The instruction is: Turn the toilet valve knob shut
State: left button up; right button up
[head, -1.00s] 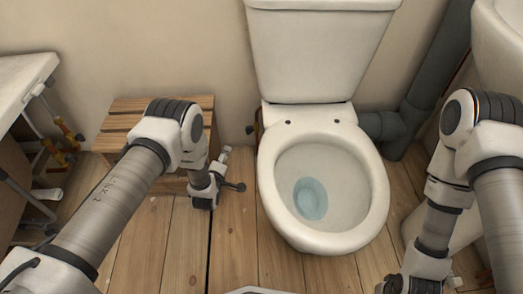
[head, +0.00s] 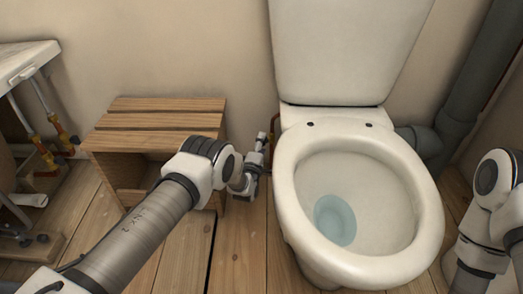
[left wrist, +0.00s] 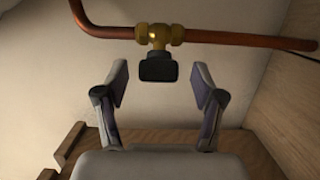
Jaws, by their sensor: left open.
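The toilet valve shows in the left wrist view as a brass body (left wrist: 158,36) on a copper pipe, with a dark, blocky knob (left wrist: 157,68) facing me. My left gripper (left wrist: 161,85) is open, one finger to each side of the knob, with gaps on both sides. The knob sits near the level of the fingertips and is not gripped. In the head view my left gripper (head: 264,147) is beside the toilet's left side, near the wall, and it hides the knob. My right gripper is out of view; only part of its arm shows at the right edge.
The white toilet (head: 352,200) stands close to the right of my left gripper. A slatted wooden stool (head: 150,120) is to its left, also low in the left wrist view. The copper pipe (left wrist: 235,37) runs along the wall. Grey drain pipe (head: 465,110) stands at right.

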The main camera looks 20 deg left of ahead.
pick_arm(q)
jog(key=c, duration=1.1)
jog(key=m+t, duration=0.1)
jog(key=m+t+h, duration=0.1)
jog(key=m, duration=0.1)
jog(key=m+t, duration=0.2)
jog(key=shift+a+f, duration=0.1)
jog(key=shift+f, duration=0.25)
jog(key=shift+c, duration=0.2)
jog(key=o, duration=1.1)
jog(key=shift+o, duration=0.2)
jog(key=v, duration=1.2)
jog(key=shift+a, duration=0.1)
